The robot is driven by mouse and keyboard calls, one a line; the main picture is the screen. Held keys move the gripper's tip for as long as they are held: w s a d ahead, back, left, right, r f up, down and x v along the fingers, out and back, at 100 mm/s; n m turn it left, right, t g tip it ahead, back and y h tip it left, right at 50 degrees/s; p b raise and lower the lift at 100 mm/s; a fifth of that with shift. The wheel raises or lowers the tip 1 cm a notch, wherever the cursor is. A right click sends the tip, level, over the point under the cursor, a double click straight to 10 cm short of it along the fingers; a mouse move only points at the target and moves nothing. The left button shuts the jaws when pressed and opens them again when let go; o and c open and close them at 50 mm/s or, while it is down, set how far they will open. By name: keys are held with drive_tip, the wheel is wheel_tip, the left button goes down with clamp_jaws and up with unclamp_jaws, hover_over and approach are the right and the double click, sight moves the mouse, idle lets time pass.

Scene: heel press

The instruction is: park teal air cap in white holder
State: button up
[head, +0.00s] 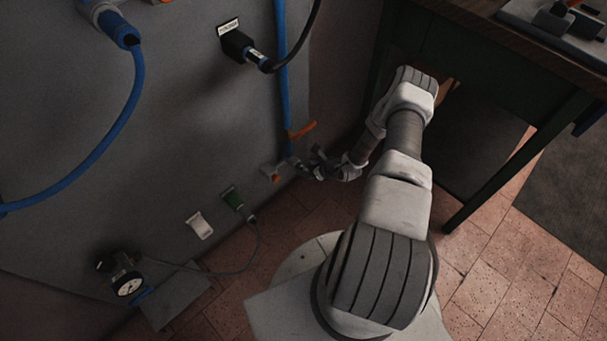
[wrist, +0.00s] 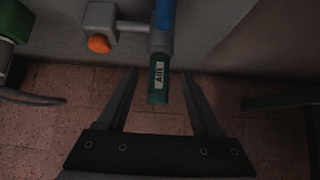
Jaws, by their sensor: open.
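The teal air cap (wrist: 158,84), marked AIR, sits on the lower end of the upright blue pipe (wrist: 163,18) in the wrist view. My gripper (wrist: 160,76) is open, with one finger on each side of the cap and gaps on both sides. I cannot tell whether the cap is level in depth with the fingertips. In the head view my gripper (head: 312,166) is low by the wall at the foot of the pipe, and the cap is not clear there. A white piece on the wall (head: 199,225), probably the white holder, is left of my gripper and looks empty.
A pale bracket (wrist: 99,17) with an orange knob (wrist: 98,44) is close left of the pipe. A green plug (head: 234,200) with a thin cable and a gauge (head: 128,284) are further left. A dark table (head: 480,75) stands at right.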

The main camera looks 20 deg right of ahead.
sight(303, 168)
drive_tip(key=shift+b+x, duration=1.05)
drive_tip(key=shift+x, duration=0.9)
clamp_jaws()
drive_tip(key=shift+s, duration=0.15)
idle(0.8)
drive_tip(key=shift+s+d+p, duration=0.35)
drive_tip(key=shift+s, duration=0.55)
drive_tip(key=shift+s+d+p, duration=0.35)
drive_tip(key=shift+s, duration=0.55)
drive_tip(key=shift+s+d+p, duration=0.3)
drive_tip(key=shift+s+p, duration=0.05)
drive_tip(key=shift+s, duration=0.55)
drive_tip(key=shift+s, duration=0.25)
